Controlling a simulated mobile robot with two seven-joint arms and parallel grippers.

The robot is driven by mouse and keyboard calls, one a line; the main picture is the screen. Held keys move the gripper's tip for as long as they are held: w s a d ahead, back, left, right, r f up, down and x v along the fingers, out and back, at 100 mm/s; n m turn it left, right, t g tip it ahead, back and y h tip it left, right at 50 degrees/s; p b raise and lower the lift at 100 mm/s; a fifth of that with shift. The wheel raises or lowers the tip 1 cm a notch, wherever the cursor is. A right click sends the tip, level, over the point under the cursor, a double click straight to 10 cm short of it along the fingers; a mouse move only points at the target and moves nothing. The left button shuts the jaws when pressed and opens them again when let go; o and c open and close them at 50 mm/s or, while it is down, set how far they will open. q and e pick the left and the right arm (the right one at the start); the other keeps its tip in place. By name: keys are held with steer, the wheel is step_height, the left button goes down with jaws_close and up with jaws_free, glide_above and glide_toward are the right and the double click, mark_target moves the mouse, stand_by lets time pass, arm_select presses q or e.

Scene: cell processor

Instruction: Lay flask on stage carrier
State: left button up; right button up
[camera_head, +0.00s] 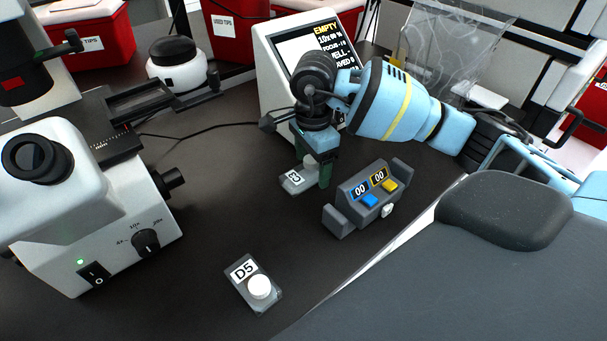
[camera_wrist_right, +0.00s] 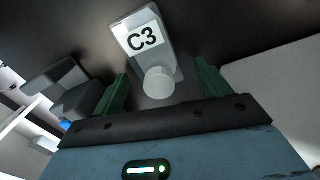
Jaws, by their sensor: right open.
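A flat grey flask labelled C3 (camera_head: 291,184) lies on the dark table, and it also shows in the right wrist view (camera_wrist_right: 165,51). My right gripper (camera_head: 314,181) points down over its cap end. In the wrist view its green fingers (camera_wrist_right: 158,84) are open, one on each side of the white cap, with gaps; contact is not seen. Another flask, labelled D5 (camera_head: 246,272), lies nearer the front with its white cap toward me. The microscope (camera_head: 110,200) stands at the left with a dark stage (camera_head: 112,141); I cannot clearly make out a carrier on it. My left gripper is not in view.
A grey counter with blue and yellow buttons (camera_head: 344,218) stands close right of the gripper. A screen device (camera_head: 268,75) stands behind it. A white-and-black round device (camera_head: 178,72) and red bins (camera_head: 90,38) are at the back. The table between microscope and flasks is clear.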

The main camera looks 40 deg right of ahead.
steer(key=c, duration=1.2)
steer(key=shift+r, duration=0.1)
step_height(320, 180, up, 10)
steer(key=shift+f, duration=0.1)
